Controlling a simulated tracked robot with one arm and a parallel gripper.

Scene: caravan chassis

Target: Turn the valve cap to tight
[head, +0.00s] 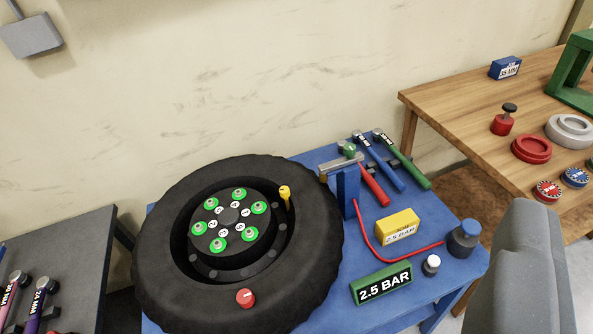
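A black tyre (160,235) lies flat on a blue table, its hub facing up. A yellow cap-like piece (284,191) stands on a stem at the upper right of the rim; it looks like the valve cap. A small red round cap or knob (245,298) sits on the tyre's near sidewall. I cannot tell from here how tight either piece is. My gripper's fingers do not show; only a grey rounded part, likely of my own arm, shows at the lower right, apart from the wheel.
Right of the tyre on the blue table (330,318) are a green "2.5 BAR" block (382,284), a yellow block (398,225), a red hose (365,232), a dark bottle (463,240) and several hammer-like tools (388,165). A wooden table (455,103) stands right, a dark bench (65,250) left.

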